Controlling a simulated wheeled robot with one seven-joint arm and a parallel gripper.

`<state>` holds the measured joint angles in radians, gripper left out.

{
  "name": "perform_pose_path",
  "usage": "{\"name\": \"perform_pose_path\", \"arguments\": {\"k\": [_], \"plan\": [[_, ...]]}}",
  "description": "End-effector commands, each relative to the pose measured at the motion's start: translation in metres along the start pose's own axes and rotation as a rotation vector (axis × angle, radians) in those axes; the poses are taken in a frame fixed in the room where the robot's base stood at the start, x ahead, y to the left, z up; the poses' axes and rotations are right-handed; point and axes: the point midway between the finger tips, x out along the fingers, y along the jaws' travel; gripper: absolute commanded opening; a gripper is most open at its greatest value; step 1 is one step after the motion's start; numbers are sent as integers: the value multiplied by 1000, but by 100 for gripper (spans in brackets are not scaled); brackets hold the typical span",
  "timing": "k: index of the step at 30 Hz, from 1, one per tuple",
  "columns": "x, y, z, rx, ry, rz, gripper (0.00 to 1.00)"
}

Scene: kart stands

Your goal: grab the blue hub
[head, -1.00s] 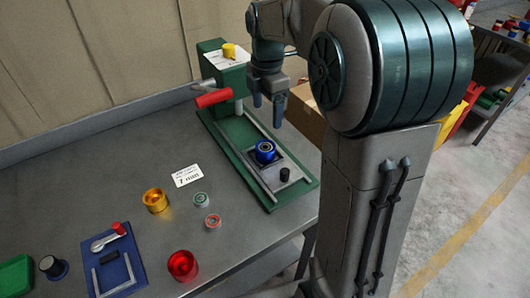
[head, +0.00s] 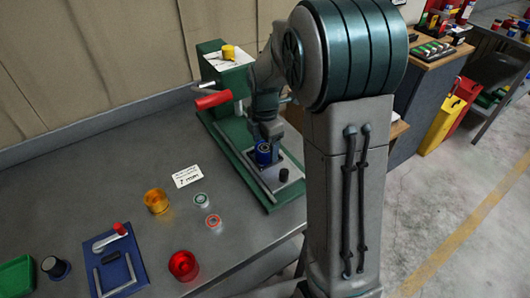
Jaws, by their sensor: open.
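The blue hub (head: 263,156) sits on the grey plate of the green press (head: 228,150) on the workbench. My gripper (head: 266,140) is right above and around the hub's upper part, pointing down, with its fingers open. The fingers cover part of the hub, and whether they touch it cannot be told.
A black knob (head: 284,174) stands on the press plate close to the hub. A red handle (head: 213,100) sticks out from the press at left. A gold hub (head: 156,200), a red hub (head: 183,265), two small rings (head: 201,199) and a white card (head: 187,176) lie on the bench.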

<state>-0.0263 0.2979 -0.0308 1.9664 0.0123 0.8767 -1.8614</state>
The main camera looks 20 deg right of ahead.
Motion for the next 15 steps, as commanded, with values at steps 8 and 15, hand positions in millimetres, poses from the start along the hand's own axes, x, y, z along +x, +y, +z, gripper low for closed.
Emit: {"name": "perform_pose_path", "arguments": {"k": [8, 15], "plan": [[0, 0, 0, 0, 0, 0, 42], [-1, 0, 0, 0, -1, 1, 17]]}}
